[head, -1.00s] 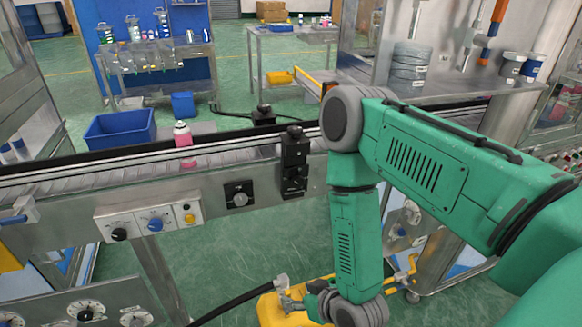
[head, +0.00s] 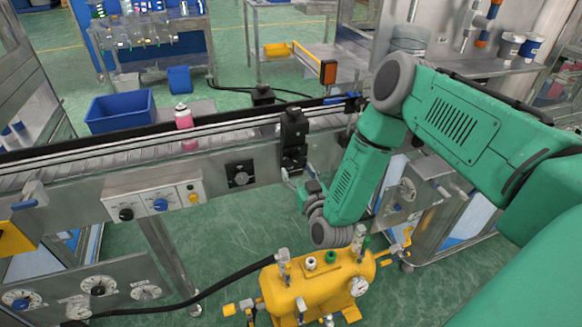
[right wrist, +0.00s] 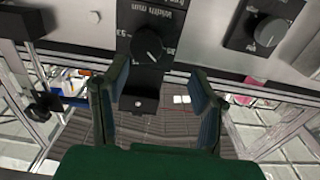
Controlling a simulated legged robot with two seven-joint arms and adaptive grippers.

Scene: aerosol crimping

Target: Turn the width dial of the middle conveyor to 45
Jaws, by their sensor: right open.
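The width dial (right wrist: 147,45) is a round black knob on a black plate marked "Width mm", seen in the right wrist view. Its pointer is a thin light line; I cannot read its setting surely. In the head view the black unit (head: 293,138) on the front rail of the middle conveyor (head: 205,180) stands just above my right gripper (head: 288,177). In the right wrist view my right gripper (right wrist: 160,85) is open, its two fingers apart on either side below the knob, with nothing seen between them. My left gripper is not in view.
A control box (head: 155,203) with several knobs is further left. A pink can (head: 184,125) stands on the belt. A yellow tank (head: 318,285) is on the floor below.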

